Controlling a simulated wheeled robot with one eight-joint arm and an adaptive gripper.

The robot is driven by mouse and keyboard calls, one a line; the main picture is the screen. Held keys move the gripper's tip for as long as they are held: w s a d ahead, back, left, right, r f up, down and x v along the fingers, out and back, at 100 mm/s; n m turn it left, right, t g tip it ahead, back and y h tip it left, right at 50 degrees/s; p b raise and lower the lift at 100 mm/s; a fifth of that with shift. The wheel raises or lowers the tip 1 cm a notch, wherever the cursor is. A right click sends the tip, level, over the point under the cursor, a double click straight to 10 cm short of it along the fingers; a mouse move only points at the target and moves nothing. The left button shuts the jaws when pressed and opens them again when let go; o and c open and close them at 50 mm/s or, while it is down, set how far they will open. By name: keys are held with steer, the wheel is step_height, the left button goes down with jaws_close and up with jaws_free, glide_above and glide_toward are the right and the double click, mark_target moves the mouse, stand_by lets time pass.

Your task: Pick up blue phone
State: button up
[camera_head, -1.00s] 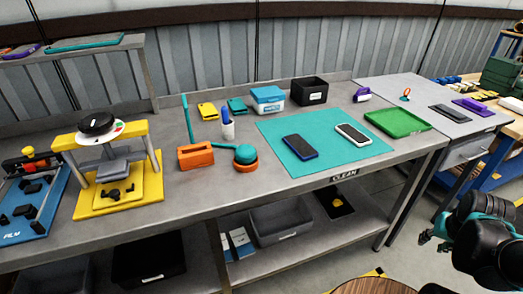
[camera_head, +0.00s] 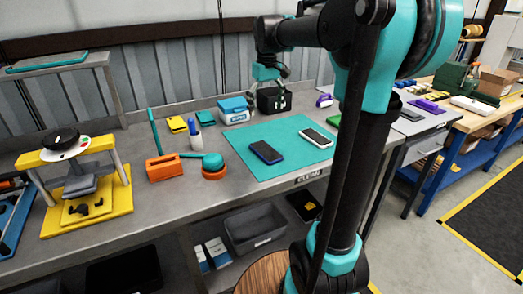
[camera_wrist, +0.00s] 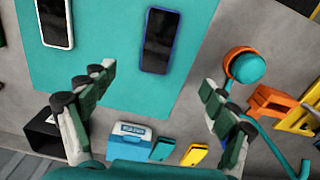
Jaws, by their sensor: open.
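The blue phone (camera_head: 266,152), with a blue rim and black screen, lies flat on the teal mat (camera_head: 240,172). It also shows in the wrist view (camera_wrist: 158,40), at the upper middle, beyond and between my fingertips. A white-rimmed phone (camera_head: 317,138) lies on the same mat to its right; in the wrist view it is at the upper left (camera_wrist: 55,22). My gripper (camera_head: 270,80) is over the back of the bench, near the black bin. In the wrist view my gripper (camera_wrist: 158,82) has its fingers spread wide, empty, and apart from the blue phone.
Behind the mat stand a blue-and-white box (camera_head: 235,110) and a black bin (camera_head: 274,100). To the left are an orange block (camera_head: 163,168), a teal ball on an orange base (camera_head: 213,166), and a yellow press (camera_head: 85,210). The mat around the phones is clear.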

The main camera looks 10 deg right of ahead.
glide_above(265, 150)
step_height(265, 150, down, 11)
steer(key=shift+f, duration=0.2)
step_height(265, 150, down, 5)
steer(key=shift+w+f, duration=0.1)
stand_by(0.4)
steer(key=c, duration=1.4)
